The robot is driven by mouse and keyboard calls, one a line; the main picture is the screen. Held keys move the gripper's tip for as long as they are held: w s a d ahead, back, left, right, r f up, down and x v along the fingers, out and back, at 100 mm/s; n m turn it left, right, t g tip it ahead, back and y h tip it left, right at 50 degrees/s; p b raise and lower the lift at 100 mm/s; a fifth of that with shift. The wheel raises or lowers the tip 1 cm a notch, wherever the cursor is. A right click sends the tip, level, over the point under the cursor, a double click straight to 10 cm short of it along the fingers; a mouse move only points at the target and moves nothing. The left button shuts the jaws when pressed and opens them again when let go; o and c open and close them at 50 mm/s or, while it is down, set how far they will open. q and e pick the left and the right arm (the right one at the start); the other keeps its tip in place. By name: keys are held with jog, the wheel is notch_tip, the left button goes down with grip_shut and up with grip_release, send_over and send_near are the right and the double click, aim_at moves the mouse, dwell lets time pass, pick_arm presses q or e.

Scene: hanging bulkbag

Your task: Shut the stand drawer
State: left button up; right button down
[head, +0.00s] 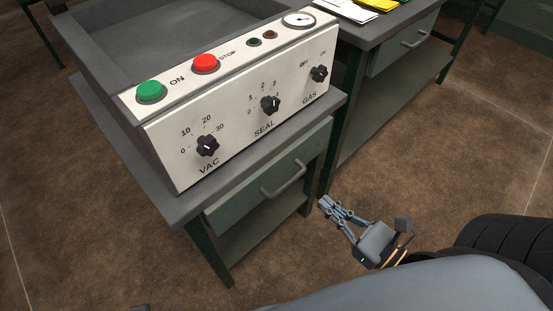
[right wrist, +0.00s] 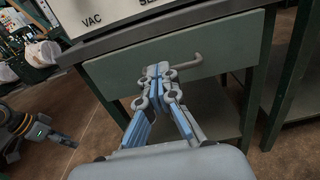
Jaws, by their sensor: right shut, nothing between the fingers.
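The stand drawer (head: 240,197) has a grey-green front with a bar handle (head: 283,179). It sits under the top of the stand that bears the control panel. The front lies close under the top's edge; I cannot tell how far it stands out. In the right wrist view, the drawer front (right wrist: 115,72) and handle (right wrist: 185,66) are ahead. My right gripper (head: 325,203) is shut and empty, in front of the drawer, right of and below the handle in the head view. Its fingertips (right wrist: 158,70) overlap the drawer front; contact is unclear. My left gripper (right wrist: 68,141) seems to show at the left.
The sealing machine's panel (head: 235,115) with knobs and buttons is above the drawer. A second table (head: 372,30) with its own drawer (head: 395,52) stands at the back right. A lower shelf (head: 262,232) lies under the drawer. The brown floor in front is clear.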

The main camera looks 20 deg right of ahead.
aim_at(274, 158)
pick_arm(q)
notch_tip(274, 158, down, 6)
jog(key=s+p, duration=0.1)
jog(key=shift+s+d+f+g+p, duration=0.2)
jog(key=shift+g+p, duration=0.1)
pick_arm(e)
jog(key=x, duration=1.3)
jog(key=shift+w, duration=0.1)
jog(key=shift+w+a, duration=0.1)
jog(key=shift+w, duration=0.15)
jog(key=shift+w+a+r+p, duration=0.15)
jog(key=shift+w+p, duration=0.2)
jog(key=shift+w, duration=0.3)
pick_arm(q)
jog(key=shift+s+f, duration=0.25)
jog(key=shift+f, duration=0.2)
jog(key=shift+s+f, duration=0.2)
jog(key=shift+f, duration=0.25)
pick_arm(e)
jog(key=shift+r, duration=0.1)
pick_arm(q)
jog(key=shift+s, duration=0.1)
